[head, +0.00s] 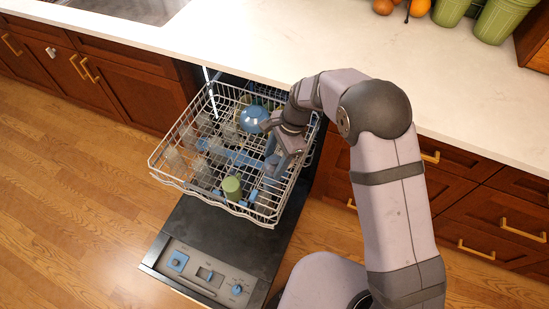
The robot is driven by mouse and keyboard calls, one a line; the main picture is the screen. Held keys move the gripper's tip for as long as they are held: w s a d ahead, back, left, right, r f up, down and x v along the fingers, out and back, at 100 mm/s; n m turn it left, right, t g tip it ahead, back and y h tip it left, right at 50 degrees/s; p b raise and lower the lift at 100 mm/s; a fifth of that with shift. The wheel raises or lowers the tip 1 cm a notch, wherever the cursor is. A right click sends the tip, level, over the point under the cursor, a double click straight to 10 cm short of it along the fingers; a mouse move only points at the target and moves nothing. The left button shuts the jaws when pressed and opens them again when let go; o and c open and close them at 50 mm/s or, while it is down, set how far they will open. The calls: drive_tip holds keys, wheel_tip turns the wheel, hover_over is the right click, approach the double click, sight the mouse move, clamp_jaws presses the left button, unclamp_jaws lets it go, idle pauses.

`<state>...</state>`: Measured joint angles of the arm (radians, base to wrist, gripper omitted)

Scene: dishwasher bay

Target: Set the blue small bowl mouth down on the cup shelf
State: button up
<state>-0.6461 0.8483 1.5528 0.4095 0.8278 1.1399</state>
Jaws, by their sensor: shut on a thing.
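The blue small bowl (254,117) is over the back part of the pulled-out upper rack, its rounded outside facing up toward the camera. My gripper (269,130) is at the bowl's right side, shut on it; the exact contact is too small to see. Whether the bowl touches anything below cannot be told. A blue shelf-like strip (238,156) runs across the middle of the rack; I cannot tell for sure that it is the cup shelf. My wrist hides part of the rack's right side.
The white wire rack (167,180) holds a green cup (232,187) near the front and several clear glasses at the left. The open dishwasher door (205,250) lies below. The pale counter (270,50) borders the rack at the back.

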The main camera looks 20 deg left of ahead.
drive_tip(key=shift+f+b, duration=2.95)
drive_tip(key=shift+f, duration=1.8)
drive_tip(key=shift+f, duration=0.55)
drive_tip(key=o, duration=1.1)
drive_tip(key=shift+b+v, duration=0.5)
drive_tip(key=shift+v, duration=3.25)
drive_tip(key=shift+w+d, duration=0.1)
drive_tip(key=shift+d, duration=0.05)
